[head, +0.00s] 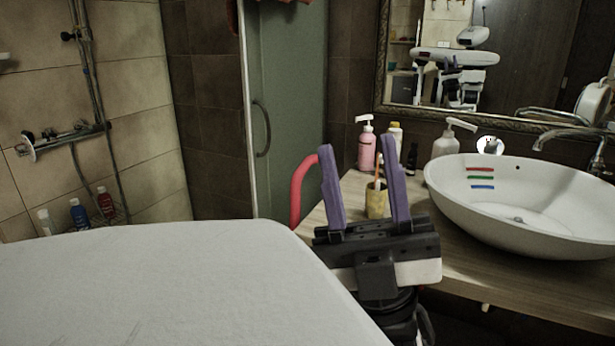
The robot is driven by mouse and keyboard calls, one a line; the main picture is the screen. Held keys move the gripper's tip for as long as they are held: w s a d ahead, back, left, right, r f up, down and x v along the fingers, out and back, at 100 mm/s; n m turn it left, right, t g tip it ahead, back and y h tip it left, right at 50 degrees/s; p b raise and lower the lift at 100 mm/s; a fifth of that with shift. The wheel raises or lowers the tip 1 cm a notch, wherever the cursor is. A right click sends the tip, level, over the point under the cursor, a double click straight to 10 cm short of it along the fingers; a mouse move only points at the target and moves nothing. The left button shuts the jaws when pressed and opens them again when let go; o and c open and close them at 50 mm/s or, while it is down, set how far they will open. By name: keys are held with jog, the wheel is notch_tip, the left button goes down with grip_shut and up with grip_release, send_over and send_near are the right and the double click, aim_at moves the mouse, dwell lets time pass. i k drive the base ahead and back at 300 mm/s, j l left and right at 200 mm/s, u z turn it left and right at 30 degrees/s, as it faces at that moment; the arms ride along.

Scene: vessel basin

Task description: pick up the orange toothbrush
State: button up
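A yellowish cup (377,203) stands on the wooden counter, seen between my gripper's fingers. A thin orange toothbrush (378,166) sticks up out of the cup, leaning slightly; its lower part is hidden inside the cup. My gripper (357,142) has two purple fingers pointing up in the picture, spread wide apart with nothing held between them. The gripper is in front of the cup and covers part of the counter; I cannot tell the exact gap between the fingers and the cup.
A white vessel basin (450,208) stands right of the cup. A pink pump bottle (366,147), a yellow-capped bottle (394,136) and a white pump bottle (444,143) stand behind on the counter (470,278). A red curved bar (297,190) is left of the counter. A mirror hangs behind.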

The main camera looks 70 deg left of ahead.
aim_at(379, 160)
jog(key=u, duration=1.5)
